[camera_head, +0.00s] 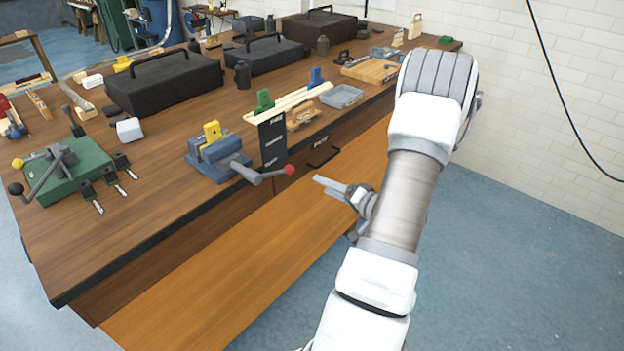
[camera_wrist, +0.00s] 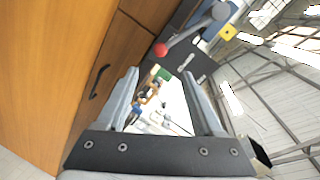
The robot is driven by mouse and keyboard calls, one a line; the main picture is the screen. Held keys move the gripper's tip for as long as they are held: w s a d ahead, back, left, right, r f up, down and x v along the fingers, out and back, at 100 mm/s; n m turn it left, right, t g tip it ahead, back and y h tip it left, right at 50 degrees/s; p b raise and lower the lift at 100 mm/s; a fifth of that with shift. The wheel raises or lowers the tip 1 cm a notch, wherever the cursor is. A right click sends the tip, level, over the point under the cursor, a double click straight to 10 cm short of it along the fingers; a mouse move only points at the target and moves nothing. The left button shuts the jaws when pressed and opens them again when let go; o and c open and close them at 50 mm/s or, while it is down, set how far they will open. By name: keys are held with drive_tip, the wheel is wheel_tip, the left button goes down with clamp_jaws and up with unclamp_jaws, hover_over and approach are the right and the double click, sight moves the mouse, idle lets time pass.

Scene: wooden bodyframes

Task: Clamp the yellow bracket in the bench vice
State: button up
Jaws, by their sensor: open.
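The yellow bracket (camera_head: 212,131) stands upright at the jaws of the blue-grey bench vice (camera_head: 217,160) near the front edge of the bench. I cannot tell whether the jaws touch it. The vice's grey screw and handle with a red knob (camera_head: 289,170) stick out past the bench edge. In the wrist view the red knob (camera_wrist: 160,49) and yellow bracket (camera_wrist: 227,32) show at the top. My gripper (camera_head: 330,186) is open and empty, in front of the bench, right of and below the red knob. Its two fingers (camera_wrist: 163,88) frame nothing held.
A dark labelled panel (camera_head: 272,143) stands just right of the vice. A wooden rack (camera_head: 290,101) holds green and blue brackets. A green fixture (camera_head: 68,170) with levers is at the left. Black cases (camera_head: 165,82) stand behind. The floor (camera_head: 500,270) at right is clear.

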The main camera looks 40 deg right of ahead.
drive_tip(key=shift+s+r, duration=0.15)
drive_tip(key=shift+s, duration=0.95)
